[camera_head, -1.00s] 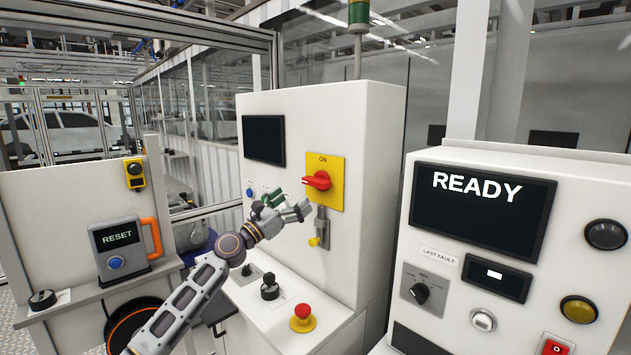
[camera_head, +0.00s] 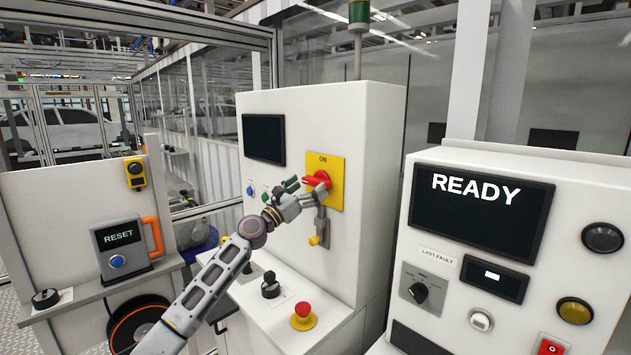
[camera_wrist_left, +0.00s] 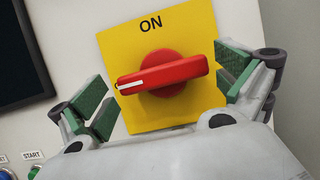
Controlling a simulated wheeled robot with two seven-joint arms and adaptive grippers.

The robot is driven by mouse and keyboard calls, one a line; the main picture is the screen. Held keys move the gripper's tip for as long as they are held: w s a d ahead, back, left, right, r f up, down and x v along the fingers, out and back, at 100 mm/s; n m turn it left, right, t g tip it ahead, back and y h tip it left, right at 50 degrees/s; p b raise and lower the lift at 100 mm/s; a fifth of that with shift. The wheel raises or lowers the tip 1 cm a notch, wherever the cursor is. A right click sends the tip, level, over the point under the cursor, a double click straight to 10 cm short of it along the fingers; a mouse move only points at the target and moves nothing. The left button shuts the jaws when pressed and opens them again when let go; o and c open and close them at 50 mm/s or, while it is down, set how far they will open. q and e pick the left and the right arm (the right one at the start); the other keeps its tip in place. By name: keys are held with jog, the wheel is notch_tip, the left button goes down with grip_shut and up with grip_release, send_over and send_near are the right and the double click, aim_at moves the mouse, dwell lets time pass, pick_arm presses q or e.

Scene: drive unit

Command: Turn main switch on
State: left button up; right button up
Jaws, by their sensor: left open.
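The main switch is a red rotary handle (camera_head: 317,180) on a yellow plate (camera_head: 338,168) marked ON at the top, on the front of the white cabinet. In the left wrist view the red handle (camera_wrist_left: 163,76) lies nearly level, slightly tilted, with its white mark at the left end, away from the ON label (camera_wrist_left: 151,23). My left gripper (camera_head: 308,190) is open in front of the switch. In the wrist view its green-padded fingers (camera_wrist_left: 165,80) stand on either side of the handle, with no clear contact. My right gripper is not in view.
A metal hasp with a yellow padlock (camera_head: 318,238) hangs below the switch. A red mushroom button (camera_head: 303,315) and a black knob (camera_head: 270,285) stand on the ledge below. A dark screen (camera_head: 264,139) is at upper left. The READY panel (camera_head: 480,212) stands at right.

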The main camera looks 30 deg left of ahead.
aim_at(312, 184)
pick_arm(q)
jog(key=shift+x, duration=1.55)
jog(key=c, duration=0.7)
